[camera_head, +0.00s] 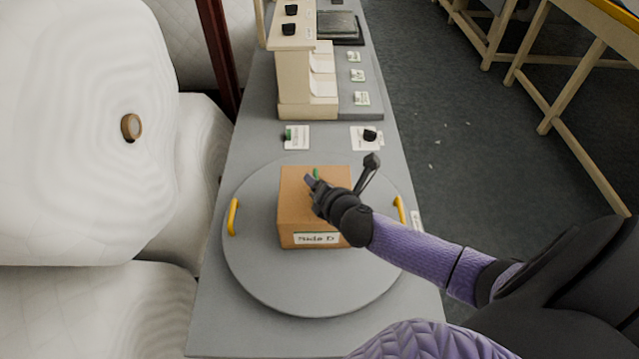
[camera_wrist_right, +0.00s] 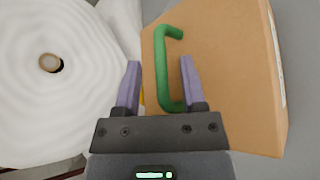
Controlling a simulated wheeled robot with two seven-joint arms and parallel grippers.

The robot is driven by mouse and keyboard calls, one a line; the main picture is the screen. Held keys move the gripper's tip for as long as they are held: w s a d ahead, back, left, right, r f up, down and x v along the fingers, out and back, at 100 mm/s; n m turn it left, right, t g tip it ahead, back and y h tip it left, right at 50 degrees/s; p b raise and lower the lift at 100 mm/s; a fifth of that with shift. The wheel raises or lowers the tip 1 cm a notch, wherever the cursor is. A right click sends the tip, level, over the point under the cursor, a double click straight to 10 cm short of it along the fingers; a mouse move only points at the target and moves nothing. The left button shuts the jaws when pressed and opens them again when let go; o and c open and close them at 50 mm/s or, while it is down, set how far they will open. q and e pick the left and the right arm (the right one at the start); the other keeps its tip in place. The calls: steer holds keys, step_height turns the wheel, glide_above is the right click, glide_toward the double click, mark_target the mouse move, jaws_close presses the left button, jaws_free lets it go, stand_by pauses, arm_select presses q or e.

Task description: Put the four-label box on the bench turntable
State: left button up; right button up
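The cardboard box (camera_head: 290,222) sits near the middle of the round grey turntable (camera_head: 260,275), seemingly resting on it. One printed white label (camera_head: 316,238) faces me; the other sides are mostly hidden. The box's green handle (camera_wrist_right: 164,70) shows in the right wrist view; the arm partly covers it in the head view. My right gripper (camera_head: 311,181) is over the top of the box. In the right wrist view its two fingers (camera_wrist_right: 160,78) are apart, with the long bar of the handle between them and no clear grip on it. My left gripper is out of view.
Yellow handles (camera_head: 233,216) stand on the turntable's rim. Behind it, the bench holds white cards with switches (camera_head: 297,137) and a wooden stand (camera_head: 293,85). Large white wadding rolls (camera_head: 70,130) crowd the left side. Open dark floor (camera_head: 450,130) lies to the right.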

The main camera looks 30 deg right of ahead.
steer(key=p+v, duration=0.2)
steer(key=v, duration=1)
